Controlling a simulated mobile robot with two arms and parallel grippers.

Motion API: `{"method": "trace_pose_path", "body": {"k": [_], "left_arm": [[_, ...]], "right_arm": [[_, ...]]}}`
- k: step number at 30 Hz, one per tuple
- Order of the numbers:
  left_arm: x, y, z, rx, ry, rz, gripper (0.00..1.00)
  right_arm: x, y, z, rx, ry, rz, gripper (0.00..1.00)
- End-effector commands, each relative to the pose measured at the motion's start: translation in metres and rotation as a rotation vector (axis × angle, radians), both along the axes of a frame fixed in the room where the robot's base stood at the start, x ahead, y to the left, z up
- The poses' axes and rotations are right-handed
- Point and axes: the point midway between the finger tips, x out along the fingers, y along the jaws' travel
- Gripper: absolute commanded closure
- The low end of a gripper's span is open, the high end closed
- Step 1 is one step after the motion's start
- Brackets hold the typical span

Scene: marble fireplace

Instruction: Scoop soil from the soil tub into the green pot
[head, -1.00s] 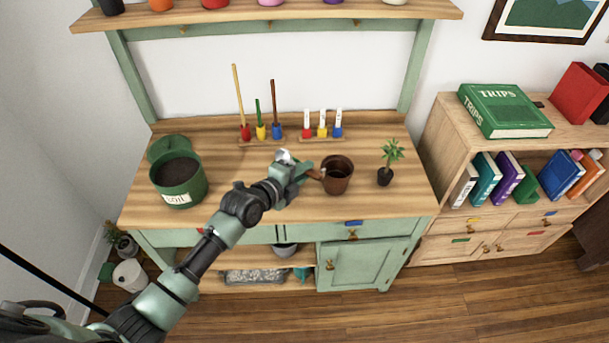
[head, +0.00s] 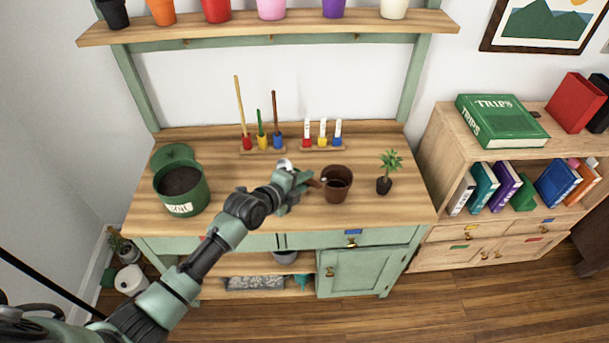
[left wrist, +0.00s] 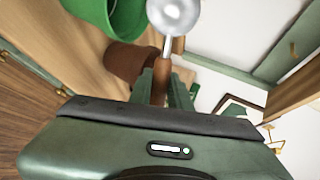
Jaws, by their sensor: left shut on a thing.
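The green soil tub (head: 183,205), with a white label and dark soil inside, stands at the left of the bench, its round green lid behind it. A brown pot (head: 336,187) stands right of centre; I see no clearly green pot in the head view. My left gripper (head: 294,184) is just left of the brown pot, shut on the brown handle of a metal scoop (left wrist: 176,12). Whether the scoop holds soil is unclear. The left wrist view also shows a green rounded object (left wrist: 104,14) and a brown one (left wrist: 130,66), both cut off or partly covered. My right gripper is out of view.
A potted plant (head: 384,184) stands right of the brown pot. Upright tools (head: 261,130) and white-topped markers (head: 322,135) stand in racks at the back. Several coloured pots line the shelf (head: 270,27) above. Bare bench (head: 235,170) lies between tub and gripper.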

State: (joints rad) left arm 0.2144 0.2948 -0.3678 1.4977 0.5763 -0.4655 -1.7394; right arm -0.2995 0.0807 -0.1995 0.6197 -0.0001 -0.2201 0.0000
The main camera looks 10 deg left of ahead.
Motion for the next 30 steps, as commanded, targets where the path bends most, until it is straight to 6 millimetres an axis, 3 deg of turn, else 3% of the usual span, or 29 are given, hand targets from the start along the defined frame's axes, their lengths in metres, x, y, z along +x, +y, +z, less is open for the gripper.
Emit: {"method": "trace_pose_path", "body": {"k": [20, 30], "left_arm": [[0.007, -0.001, 0.013, 0.06, 0.236, 0.0, 1.0], [0.014, -0.002, 0.021, 0.114, 0.45, 0.001, 1.0]], "right_arm": [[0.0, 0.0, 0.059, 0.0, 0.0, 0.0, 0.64], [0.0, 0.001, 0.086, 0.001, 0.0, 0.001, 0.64]]}}
